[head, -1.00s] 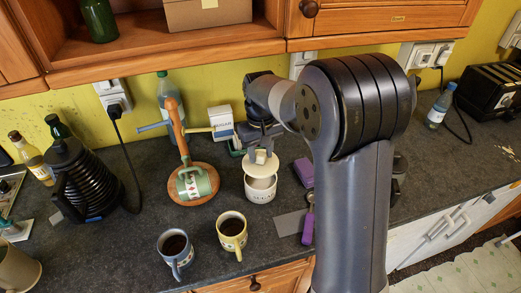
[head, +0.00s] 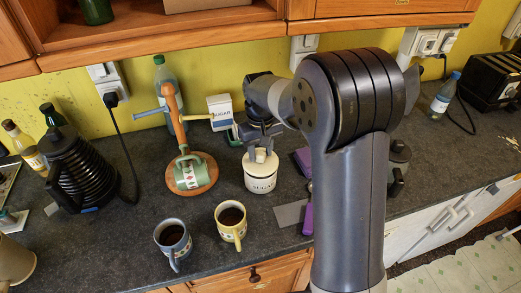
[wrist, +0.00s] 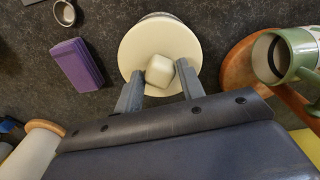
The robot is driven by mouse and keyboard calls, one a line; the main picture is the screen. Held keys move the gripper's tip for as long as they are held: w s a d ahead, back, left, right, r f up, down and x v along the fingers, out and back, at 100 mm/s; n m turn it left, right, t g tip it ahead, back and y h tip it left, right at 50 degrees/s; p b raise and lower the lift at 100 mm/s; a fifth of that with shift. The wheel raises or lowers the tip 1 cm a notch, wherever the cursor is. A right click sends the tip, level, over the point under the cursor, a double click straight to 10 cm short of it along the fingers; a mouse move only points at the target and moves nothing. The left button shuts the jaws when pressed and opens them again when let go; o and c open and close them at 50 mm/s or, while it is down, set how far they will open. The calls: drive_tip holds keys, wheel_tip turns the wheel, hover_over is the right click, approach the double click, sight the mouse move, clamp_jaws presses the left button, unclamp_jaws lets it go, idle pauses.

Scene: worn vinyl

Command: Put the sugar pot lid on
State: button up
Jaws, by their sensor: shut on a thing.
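The sugar pot (head: 260,184) is a cream pot with dark lettering, upright on the dark worktop in the middle of the head view. Its cream lid (head: 262,164) lies level over the pot's mouth, with no clear gap between them; I cannot tell whether it is fully seated. My gripper (head: 262,149) is above it, shut on the lid's knob. In the wrist view the round lid (wrist: 137,52) hides most of the pot, and its blocky knob (wrist: 159,70) is between my fingers.
A wooden mug stand (head: 180,180) with a green mug stands left of the pot. A blue mug (head: 172,237) and a yellow mug (head: 231,222) of dark drink stand in front. A sugar box (head: 220,112) is behind; a purple block (wrist: 75,65) lies to the pot's right in the head view.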

drive_tip(key=shift+f+b, duration=0.55)
drive_tip(key=shift+f, duration=0.4)
drive_tip(key=shift+r, duration=0.1)
drive_tip(key=o, duration=1.1)
drive_tip(key=shift+c, duration=0.2)
wheel_tip(320, 180, up, 11)
drive_tip(key=b, duration=0.1)
